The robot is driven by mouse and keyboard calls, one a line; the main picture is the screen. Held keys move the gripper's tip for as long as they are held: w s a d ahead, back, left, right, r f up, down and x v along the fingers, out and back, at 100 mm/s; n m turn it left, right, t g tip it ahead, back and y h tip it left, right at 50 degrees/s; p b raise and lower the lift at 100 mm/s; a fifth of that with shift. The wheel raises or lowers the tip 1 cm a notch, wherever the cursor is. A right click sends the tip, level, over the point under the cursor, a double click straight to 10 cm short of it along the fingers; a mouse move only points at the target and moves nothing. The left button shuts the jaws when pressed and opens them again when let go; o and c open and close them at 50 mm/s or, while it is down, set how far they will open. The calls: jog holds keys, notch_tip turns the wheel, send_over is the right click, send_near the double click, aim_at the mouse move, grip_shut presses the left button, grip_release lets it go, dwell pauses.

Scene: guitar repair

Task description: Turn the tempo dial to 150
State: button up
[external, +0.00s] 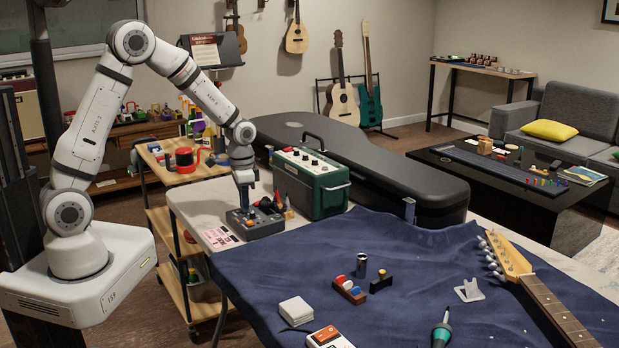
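My gripper (245,205) points straight down over a dark grey box (270,229) near the left end of the work table. The fingertips are at or just above the top of the box; they are small and dark, so I cannot tell whether they are open, shut or touching anything. Small orange and blue parts show around them. No tempo dial or number scale can be read in this view. An orange-and-white device (328,338) lies at the front edge.
A long black guitar case (400,172) lies behind the green case. A blue cloth (420,262) covers much of the table, with a guitar neck (560,310), a screwdriver (441,333) and white pads (296,309) on it. A wooden cart (165,215) stands left of the table.

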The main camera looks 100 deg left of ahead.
jog(key=o, duration=0.4)
jog(key=shift+o, duration=0.2)
notch_tip(320, 180, up, 8)
jog(key=shift+f, duration=0.1)
dwell(0.6)
jog(key=w+d+r+m+p, duration=0.1)
jog(key=d+r, duration=0.2)
jog(key=d, duration=0.3)
jog(key=d+r+m+t+p, duration=0.1)
jog(key=d+r, duration=0.2)
jog(key=d, duration=0.4)
jog(key=w+d+r+m+p, duration=0.1)
jog(key=d+r, duration=0.2)
jog(key=d, duration=0.3)
jog(key=s+d+r+m, duration=0.1)
jog(key=s+d, duration=0.3)
jog(key=d, duration=0.4)
jog(key=s+d+r+m+t+p, duration=0.1)
jog(key=s+d+r+m, duration=0.1)
jog(key=s+d, duration=0.3)
jog(key=d+r, duration=0.1)
jog(key=d, duration=0.2)
jog(key=shift+d+t+p, duration=0.15)
jog(key=shift+t+p, duration=0.15)
